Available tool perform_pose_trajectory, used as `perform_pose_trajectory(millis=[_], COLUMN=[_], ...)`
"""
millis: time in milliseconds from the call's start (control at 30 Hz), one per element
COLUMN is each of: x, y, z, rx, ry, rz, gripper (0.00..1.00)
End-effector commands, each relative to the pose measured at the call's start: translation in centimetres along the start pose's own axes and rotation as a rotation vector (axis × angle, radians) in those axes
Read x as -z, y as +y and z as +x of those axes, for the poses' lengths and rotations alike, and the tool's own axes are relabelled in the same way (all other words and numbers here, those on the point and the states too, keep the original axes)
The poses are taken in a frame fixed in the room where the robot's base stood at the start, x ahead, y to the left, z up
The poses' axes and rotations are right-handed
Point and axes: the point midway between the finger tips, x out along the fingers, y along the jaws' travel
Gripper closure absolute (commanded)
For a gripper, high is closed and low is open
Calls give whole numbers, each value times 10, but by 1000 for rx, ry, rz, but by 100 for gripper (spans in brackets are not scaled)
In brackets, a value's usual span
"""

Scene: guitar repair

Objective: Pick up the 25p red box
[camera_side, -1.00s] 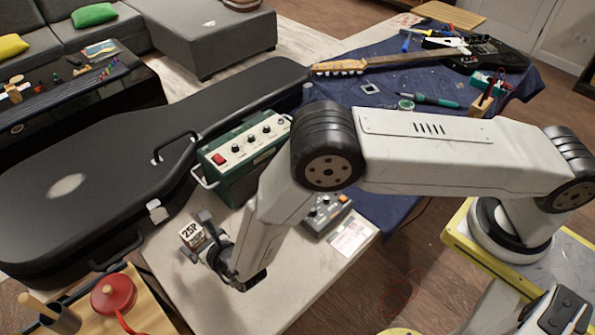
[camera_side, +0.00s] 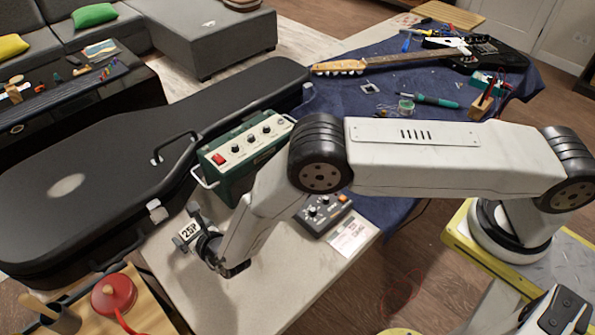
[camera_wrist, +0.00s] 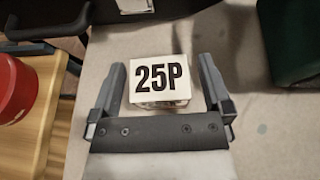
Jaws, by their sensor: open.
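The 25p box (camera_side: 189,231) sits on the pale bench top beside the guitar case. Its top is white with black "25P" lettering; in the wrist view, the box (camera_wrist: 162,82) shows between the fingers, and no clearly red face is visible. My gripper (camera_side: 186,226) is open at the box, with one finger on each side. In the wrist view, my gripper (camera_wrist: 162,68) shows gaps between both fingers and the box. The box's lower sides are mostly hidden.
A black guitar case (camera_side: 110,175) lies close to the left. A green amplifier-like unit (camera_side: 240,158) stands behind, with a dark control box (camera_side: 322,213) to its right. A red lidded pot (camera_side: 114,294) is at front left. The bench front is clear.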

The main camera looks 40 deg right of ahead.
Motion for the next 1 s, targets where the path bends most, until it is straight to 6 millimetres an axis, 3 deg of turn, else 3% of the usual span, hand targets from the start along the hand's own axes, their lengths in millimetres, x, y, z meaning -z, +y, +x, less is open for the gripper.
perform_pose_trajectory(millis=[467,567,700,800,1000], x=[0,0,0,-1,-1], y=[0,0,0,0,0], z=[0,0,0,0,0], rx=[0,0,0,-1,-1], ry=[0,0,0,-1,-1], rz=[0,0,0,1,1], gripper=[0,25,70,97,97])
